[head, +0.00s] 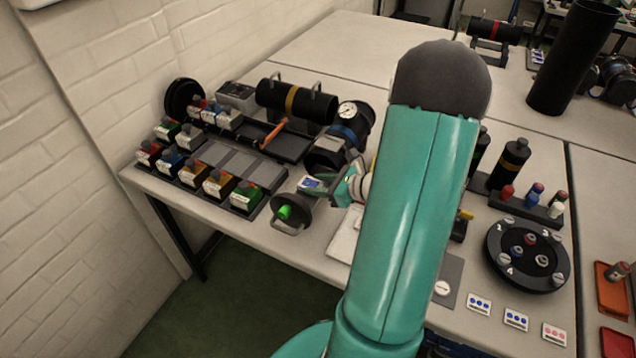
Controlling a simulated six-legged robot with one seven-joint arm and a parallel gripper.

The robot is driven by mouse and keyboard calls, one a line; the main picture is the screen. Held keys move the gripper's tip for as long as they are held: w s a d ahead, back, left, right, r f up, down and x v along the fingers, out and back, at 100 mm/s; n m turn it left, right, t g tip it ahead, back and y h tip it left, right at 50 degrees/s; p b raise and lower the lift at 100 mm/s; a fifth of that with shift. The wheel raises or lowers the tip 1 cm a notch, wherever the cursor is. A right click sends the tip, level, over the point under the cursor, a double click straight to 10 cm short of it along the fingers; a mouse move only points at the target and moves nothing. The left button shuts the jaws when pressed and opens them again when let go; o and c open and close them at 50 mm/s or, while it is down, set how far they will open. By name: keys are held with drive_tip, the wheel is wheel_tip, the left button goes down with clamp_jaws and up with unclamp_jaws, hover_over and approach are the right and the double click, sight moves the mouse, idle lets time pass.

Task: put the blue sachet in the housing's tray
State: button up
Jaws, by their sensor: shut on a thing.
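My teal gripper (328,186) is left of my big arm link, at the front of the bench. It is shut on a small blue and white packet, the blue sachet (311,184). The sachet is just behind a round dark end cap (291,212) with a green light and a handle. Behind the sachet lies a black cylindrical housing (327,156) with a blue band and a gauge on top. I cannot make out the housing's tray clearly. I cannot tell whether the sachet touches anything below it.
Racks of coloured boxes (217,183) stand at the left. A black cylinder with a gold band (296,101) and an orange-handled tool (274,131) lie behind them. A round numbered turntable (527,257) and bottles (510,164) stand at the right. My arm hides the middle of the bench.

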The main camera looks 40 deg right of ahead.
drive_tip(key=shift+s+f, duration=0.1)
drive_tip(key=shift+f, duration=0.25)
drive_tip(key=shift+a, duration=0.1)
drive_tip(key=o, duration=0.9)
drive_tip(key=shift+f, duration=0.15)
drive_tip(key=shift+o, duration=0.2)
